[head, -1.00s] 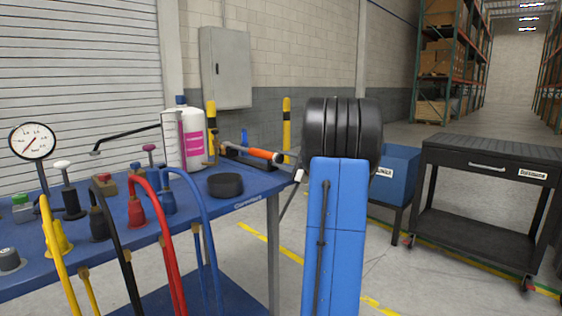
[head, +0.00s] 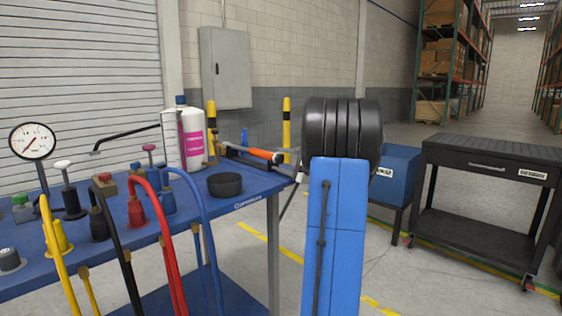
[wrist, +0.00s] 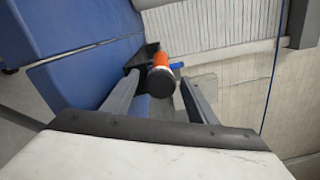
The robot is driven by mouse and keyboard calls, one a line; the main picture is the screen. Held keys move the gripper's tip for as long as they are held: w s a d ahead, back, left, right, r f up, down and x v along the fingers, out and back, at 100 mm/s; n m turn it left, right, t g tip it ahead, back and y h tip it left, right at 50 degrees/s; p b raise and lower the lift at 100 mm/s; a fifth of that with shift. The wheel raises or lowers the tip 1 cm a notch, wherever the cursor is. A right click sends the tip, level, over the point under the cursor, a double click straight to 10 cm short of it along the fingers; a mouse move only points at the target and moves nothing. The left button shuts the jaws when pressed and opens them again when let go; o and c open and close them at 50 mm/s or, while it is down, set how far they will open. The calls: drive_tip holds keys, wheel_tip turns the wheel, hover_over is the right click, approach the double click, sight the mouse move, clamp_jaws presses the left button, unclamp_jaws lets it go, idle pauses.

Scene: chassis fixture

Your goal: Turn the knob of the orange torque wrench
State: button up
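The orange torque wrench (head: 262,154) lies at the far right end of the blue bench in the head view. Its orange body (wrist: 161,60) also shows in the wrist view, with the dark round knob (wrist: 160,82) at its near end. My gripper (wrist: 160,79) is open, with one grey finger on each side of the knob. A gap shows between the knob and the right finger; the left finger is closer, and I cannot tell if it touches. In the head view my arm hides most of the gripper.
The blue bench (head: 250,190) carries a white bottle (head: 192,138), a black puck (head: 225,184), a dial gauge (head: 33,141) and several coloured hoses at the left. A blue bin (head: 396,172) and a black cart (head: 480,160) stand on the right. Open floor lies between bench and cart.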

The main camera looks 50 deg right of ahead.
drive_tip(key=shift+s, duration=0.1)
drive_tip(key=s, duration=1.7)
drive_tip(key=shift+s, duration=0.15)
